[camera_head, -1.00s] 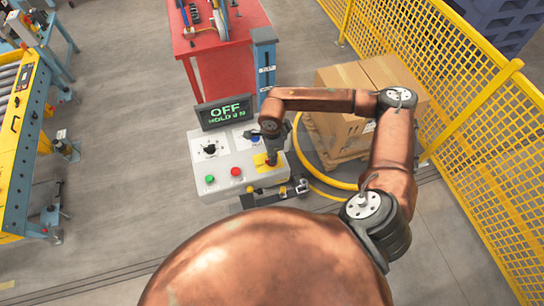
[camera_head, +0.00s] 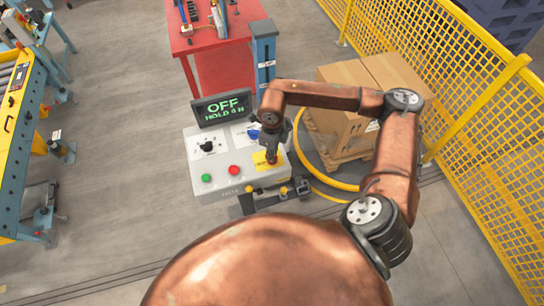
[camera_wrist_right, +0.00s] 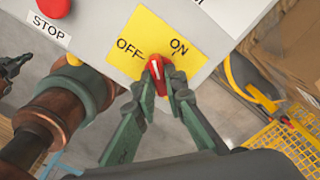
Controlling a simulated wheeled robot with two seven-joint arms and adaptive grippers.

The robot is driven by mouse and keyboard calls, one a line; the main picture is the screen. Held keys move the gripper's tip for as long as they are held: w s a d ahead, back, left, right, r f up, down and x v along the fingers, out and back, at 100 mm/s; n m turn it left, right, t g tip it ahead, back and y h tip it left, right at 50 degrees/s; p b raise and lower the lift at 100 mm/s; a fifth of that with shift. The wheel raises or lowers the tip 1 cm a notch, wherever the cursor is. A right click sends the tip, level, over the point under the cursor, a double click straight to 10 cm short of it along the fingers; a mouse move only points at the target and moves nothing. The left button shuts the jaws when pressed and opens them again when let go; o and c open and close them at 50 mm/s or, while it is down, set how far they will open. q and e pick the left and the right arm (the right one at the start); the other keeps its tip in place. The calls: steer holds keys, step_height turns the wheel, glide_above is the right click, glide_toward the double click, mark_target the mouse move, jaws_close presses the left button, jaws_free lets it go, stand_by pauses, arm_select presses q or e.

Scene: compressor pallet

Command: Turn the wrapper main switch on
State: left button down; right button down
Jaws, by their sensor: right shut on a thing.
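The main switch is a red knob (camera_wrist_right: 154,76) with a white pointer line, on a yellow plate (camera_wrist_right: 142,43) marked OFF on the left and ON on the right. Its pointer tilts up, but I cannot tell exactly which mark it meets. My right gripper (camera_wrist_right: 160,88) is shut on the knob, one finger on each side. In the head view, the right gripper (camera_head: 271,155) covers most of the knob on the yellow plate (camera_head: 262,163). The display (camera_head: 224,108) above the panel reads OFF with a HOLD line below.
The grey control panel (camera_head: 214,184) carries a green button (camera_head: 206,178), a red STOP button (camera_head: 233,170) and a black knob (camera_head: 207,146). A boxed pallet load (camera_head: 345,113) stands right of it, by the yellow mesh fence (camera_head: 490,110). A red table (camera_head: 235,62) stands behind.

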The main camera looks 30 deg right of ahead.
steer(key=m+b, duration=0.3)
steer(key=m, duration=0.2)
steer(key=shift+f+m, duration=0.1)
steer(key=shift+m, duration=0.2)
steer(key=m+b, duration=0.1)
steer(key=m, duration=0.3)
steer(key=shift+m, duration=0.3)
steer(key=shift+b, duration=0.3)
steer(key=c, duration=2)
jaws_free()
steer(key=shift+r, duration=0.25)
step_height(320, 180, up, 12)
steer(key=shift+f, duration=0.1)
steer(key=shift+f, duration=0.1)
